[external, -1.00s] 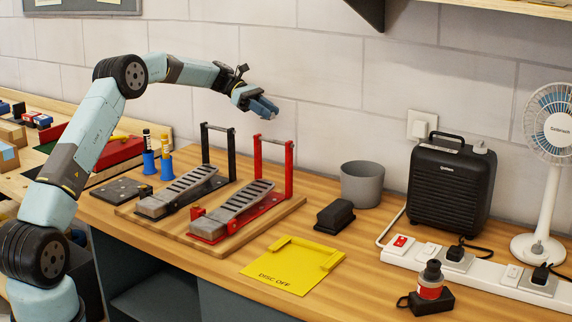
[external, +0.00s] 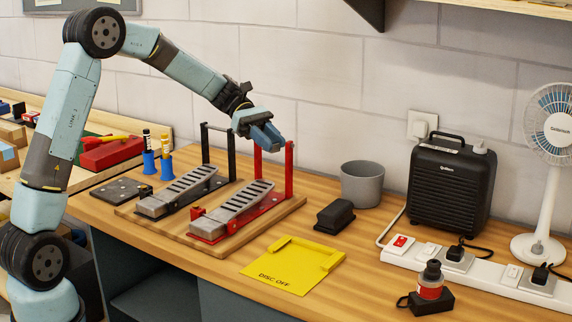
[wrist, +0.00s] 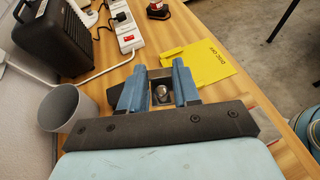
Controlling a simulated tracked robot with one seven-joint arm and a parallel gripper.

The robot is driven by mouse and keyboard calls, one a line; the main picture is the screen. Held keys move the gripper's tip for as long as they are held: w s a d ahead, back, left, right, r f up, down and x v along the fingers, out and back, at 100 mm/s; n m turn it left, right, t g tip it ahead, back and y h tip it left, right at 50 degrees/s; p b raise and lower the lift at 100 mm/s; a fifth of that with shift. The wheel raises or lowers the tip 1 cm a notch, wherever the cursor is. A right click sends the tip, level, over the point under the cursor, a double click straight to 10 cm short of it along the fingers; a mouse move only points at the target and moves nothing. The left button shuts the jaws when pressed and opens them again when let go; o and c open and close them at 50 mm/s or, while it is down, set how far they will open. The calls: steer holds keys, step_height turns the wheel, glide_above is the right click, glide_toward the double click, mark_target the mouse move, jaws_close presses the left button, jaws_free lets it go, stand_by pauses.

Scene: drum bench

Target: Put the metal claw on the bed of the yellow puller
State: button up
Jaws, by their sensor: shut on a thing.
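My gripper (external: 268,138) is in the air above the back of the bench, in front of the red pedal's upright frame in the picture. In the wrist view its two blue fingers (wrist: 160,88) are closed around a small shiny grey metal piece (wrist: 161,95), mostly hidden between them. It may be the metal claw; its shape is unclear. A flat yellow plate (external: 284,270) marked DISC OFF, with a raised edge along two sides, lies at the bench's front. It also shows in the wrist view (wrist: 212,66), apart from my gripper. I cannot make out a separate yellow puller.
A red pedal (external: 235,209) and a black pedal (external: 178,192) stand on a wooden board at left. A black block (external: 334,216), grey cup (external: 362,186), black case (external: 451,190), power strip (external: 490,278) and fan (external: 540,190) are to the right.

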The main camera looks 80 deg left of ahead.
steer(key=s+d+f+m+g, duration=0.1)
steer(key=s+d, duration=0.5)
steer(key=d, duration=0.3)
steer(key=s+d+f, duration=0.1)
steer(key=s+d, duration=0.5)
steer(key=d, duration=0.2)
glide_above(290, 254)
steer(key=shift+g+h, duration=0.3)
step_height(290, 254, down, 15)
steer(key=shift+s+a+r, duration=0.1)
steer(key=shift+r, duration=0.05)
steer(key=shift+w+f, duration=0.2)
steer(key=shift+f, duration=1.5)
steer(key=shift+f, duration=0.1)
steer(key=o, duration=1)
steer(key=shift+o, duration=0.2)
